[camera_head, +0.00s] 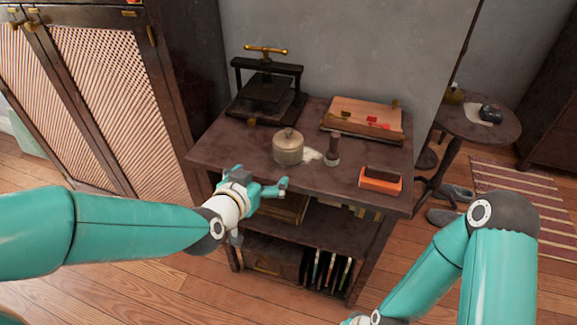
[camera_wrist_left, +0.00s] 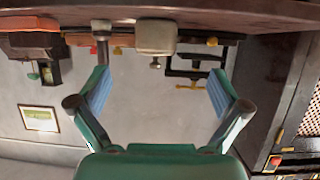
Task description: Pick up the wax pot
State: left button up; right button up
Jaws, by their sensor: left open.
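The wax pot, a squat cream-grey pot with a lid and small knob (camera_head: 288,147), stands upright on the dark wooden table top (camera_head: 230,150) near its middle. In the left wrist view, which is upside down, the pot (camera_wrist_left: 155,36) shows beyond the fingers, roughly centred between them. My left gripper (camera_head: 268,187) is open and empty at the table's front edge, in front of the pot and slightly left of it, apart from it. My right arm comes in at the lower right, and its gripper is out of the picture.
A black press with a brass handle (camera_head: 267,85) stands behind the pot. A dark-handled stamp (camera_head: 332,150) stands close to its right. A wooden board with red pieces (camera_head: 363,118) lies at the back right, an orange block (camera_head: 381,180) at the front right. The table's front left is clear.

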aim_at(281, 156)
pick_arm(q)
jog(key=x, duration=0.7)
jog(key=r+x, duration=0.1)
jog(key=x, duration=0.3)
jog(key=shift+w+d+f, duration=0.1)
jog(key=shift+w+d, duration=0.1)
jog(key=shift+w, duration=0.1)
jog(key=shift+x, duration=2.7)
jog(key=shift+d, duration=0.25)
jog(key=shift+s, duration=0.1)
jog(key=c, duration=1.2)
jog(key=shift+r, duration=0.25)
jog(key=shift+c, duration=1.3)
jog(key=shift+r, duration=0.15)
